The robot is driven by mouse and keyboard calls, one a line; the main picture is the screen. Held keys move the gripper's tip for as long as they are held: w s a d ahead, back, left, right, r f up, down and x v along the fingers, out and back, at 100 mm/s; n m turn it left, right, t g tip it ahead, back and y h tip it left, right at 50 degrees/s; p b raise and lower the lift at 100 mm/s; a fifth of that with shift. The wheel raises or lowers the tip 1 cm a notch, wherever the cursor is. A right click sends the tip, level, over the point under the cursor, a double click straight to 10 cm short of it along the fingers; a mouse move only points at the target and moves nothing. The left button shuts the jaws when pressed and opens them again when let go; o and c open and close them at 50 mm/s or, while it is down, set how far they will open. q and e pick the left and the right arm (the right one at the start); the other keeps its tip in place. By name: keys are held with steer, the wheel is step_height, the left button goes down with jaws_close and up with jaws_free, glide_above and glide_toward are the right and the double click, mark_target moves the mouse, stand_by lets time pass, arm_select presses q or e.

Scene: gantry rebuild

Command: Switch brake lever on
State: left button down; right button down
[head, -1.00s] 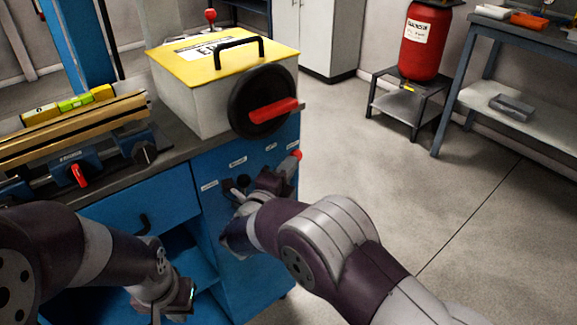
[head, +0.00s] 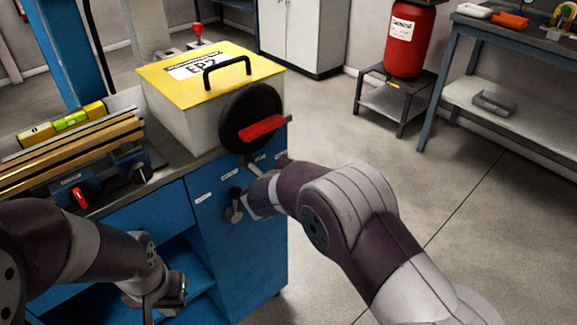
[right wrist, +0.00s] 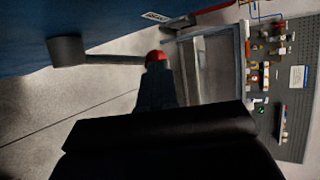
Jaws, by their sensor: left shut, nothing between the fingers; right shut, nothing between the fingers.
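In the right wrist view a lever with a dark round hub (right wrist: 68,50), a thin grey arm and a red ball tip (right wrist: 155,57) stands out from the blue cabinet face. I take it as the brake lever; its label is too small to read. My right gripper (right wrist: 156,88) is shut and empty, its fingertips close to the red tip; I cannot tell whether they touch. In the head view my right wrist hides most of this area beside the cabinet front. My left gripper (head: 176,297) is shut and empty, low before the cabinet's open shelf.
The blue cabinet (head: 262,235) carries another grey lever (head: 236,212) pointing down. Above it sits a yellow-lidded box (head: 212,100) with a black handwheel (head: 252,112) and red handle. A red cylinder (head: 409,45) stands on a low stand.

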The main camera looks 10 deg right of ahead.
steer(key=shift+w+d+f, duration=0.2)
steer(key=shift+d, duration=0.05)
stand_by(0.5)
steer(key=s+a+p, duration=0.1)
steer(key=s+a, duration=0.2)
steer(key=s, duration=0.3)
steer(key=s+a+r+p, duration=0.1)
steer(key=s+a, duration=0.2)
steer(key=s, duration=0.4)
steer(key=shift+s+a, duration=0.2)
steer(key=shift+a, duration=0.05)
steer(key=shift+r, duration=0.1)
